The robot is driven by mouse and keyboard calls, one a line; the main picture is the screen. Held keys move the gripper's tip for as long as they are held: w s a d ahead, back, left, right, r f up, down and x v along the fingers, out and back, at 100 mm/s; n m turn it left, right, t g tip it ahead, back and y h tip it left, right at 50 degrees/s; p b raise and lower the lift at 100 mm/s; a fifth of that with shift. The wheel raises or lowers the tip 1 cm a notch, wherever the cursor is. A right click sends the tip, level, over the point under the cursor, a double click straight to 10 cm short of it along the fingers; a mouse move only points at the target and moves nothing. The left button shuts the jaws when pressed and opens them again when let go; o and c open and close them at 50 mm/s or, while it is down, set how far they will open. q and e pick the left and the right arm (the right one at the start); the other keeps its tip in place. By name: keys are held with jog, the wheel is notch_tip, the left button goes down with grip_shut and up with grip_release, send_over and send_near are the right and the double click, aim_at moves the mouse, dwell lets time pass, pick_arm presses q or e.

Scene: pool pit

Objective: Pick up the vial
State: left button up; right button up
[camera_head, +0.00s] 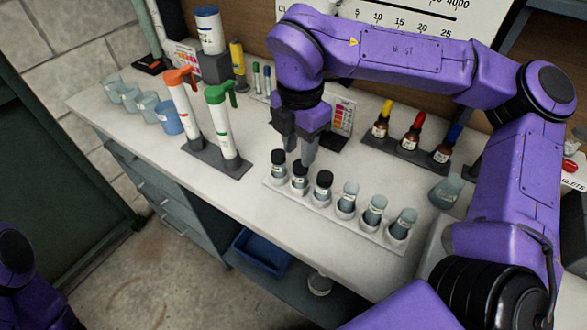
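A white rack (322,210) on the counter holds a row of several vials. The left three have black caps: the leftmost vial (279,171), the second vial (300,183) and the third vial (322,190). The others, such as the middle-right vial (348,200), look uncapped and pale. My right gripper (300,154) points down with its fingers apart, just above or behind the capped second vial. Nothing shows between the fingers, and I cannot tell whether they touch a cap. Only part of my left arm shows at the lower left; its gripper is out of view.
Orange (184,107) and green-topped (222,125) pipettes stand left of the rack. Cups (147,107) line the left edge. Dropper bottles (411,142) stand in a dark holder behind right. A beaker (446,190) sits right of the rack. Counter left-front of the rack is clear.

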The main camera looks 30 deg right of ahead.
aim_at(300, 169)
jog(key=shift+s+d+f, duration=0.1)
jog(key=shift+s+f, duration=0.1)
jog(key=shift+f, duration=0.25)
jog(key=shift+s+d+f, duration=0.1)
jog(key=shift+s+f, duration=0.1)
jog(key=shift+f, duration=0.25)
jog(key=f, duration=0.2)
jog(key=w+f+p, duration=0.1)
jog(key=f, duration=0.1)
jog(key=shift+f+p, duration=0.3)
jog(key=shift+f, duration=0.05)
jog(key=shift+d+f, duration=0.1)
jog(key=shift+f, duration=0.2)
pick_arm(q)
jog(key=shift+s+r, duration=0.1)
jog(key=shift+r, duration=0.8)
pick_arm(e)
jog(key=shift+r, duration=0.1)
jog(key=c, duration=0.7)
